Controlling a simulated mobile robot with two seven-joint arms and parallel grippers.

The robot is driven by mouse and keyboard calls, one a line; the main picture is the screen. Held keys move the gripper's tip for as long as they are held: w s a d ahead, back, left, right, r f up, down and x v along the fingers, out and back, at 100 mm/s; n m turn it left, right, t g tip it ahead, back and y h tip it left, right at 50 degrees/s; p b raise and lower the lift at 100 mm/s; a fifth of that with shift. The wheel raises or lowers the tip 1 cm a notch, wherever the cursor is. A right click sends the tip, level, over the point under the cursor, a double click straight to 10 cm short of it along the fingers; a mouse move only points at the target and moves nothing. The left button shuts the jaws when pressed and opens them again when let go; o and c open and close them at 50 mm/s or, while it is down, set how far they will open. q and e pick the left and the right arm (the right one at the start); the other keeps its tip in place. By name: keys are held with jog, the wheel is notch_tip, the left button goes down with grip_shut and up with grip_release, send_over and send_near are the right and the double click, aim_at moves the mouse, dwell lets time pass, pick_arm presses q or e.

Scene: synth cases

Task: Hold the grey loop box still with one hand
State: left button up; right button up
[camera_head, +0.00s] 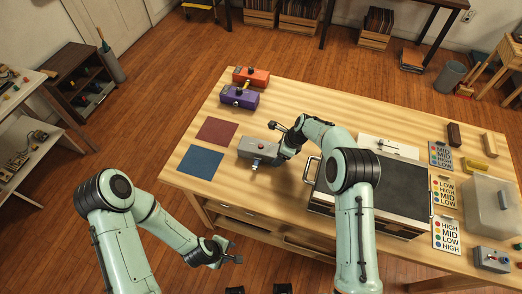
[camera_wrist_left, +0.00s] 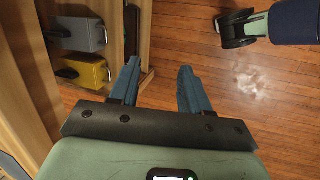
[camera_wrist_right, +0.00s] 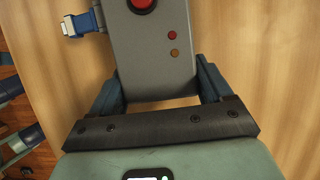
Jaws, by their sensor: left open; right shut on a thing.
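The grey loop box (camera_head: 258,148) lies on the wooden table, right of the two coloured mats. In the right wrist view the box (camera_wrist_right: 155,50) shows a red button, two small dots and a blue clip at its left side. My right gripper (camera_head: 283,141) is shut on the near end of the box in that view, one finger along each side. My left gripper (camera_head: 229,251) is open and empty, off the table's front edge and below its top. Its spread fingers (camera_wrist_left: 158,78) show over the floor in the left wrist view.
A purple box (camera_head: 239,97) and an orange box (camera_head: 251,76) stand at the table's far left. A red mat (camera_head: 217,131) and a blue mat (camera_head: 200,162) lie at the left. A black-topped case (camera_head: 395,186) stands right of my right arm.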

pick_arm(q)
jog(key=w+d+r+n+t+y, duration=0.1)
jog(key=w+d+r+n+t, duration=0.25)
jog(key=w+r+n, duration=0.75)
jog(key=n+t+h, duration=0.1)
jog(key=n+t, duration=0.3)
jog(key=n, duration=0.5)
send_near(255, 166)
jog(key=shift+w+d+f, duration=0.1)
jog(key=shift+w+f, duration=0.2)
jog(key=shift+w, duration=0.25)
jog(key=shift+x, duration=4)
jog(key=shift+d, duration=0.1)
grip_shut()
jog(key=shift+s, duration=0.15)
jog(key=shift+s+a, duration=0.3)
jog(key=shift+s, duration=0.5)
jog(key=shift+s+a, duration=0.3)
jog(key=shift+s, duration=0.45)
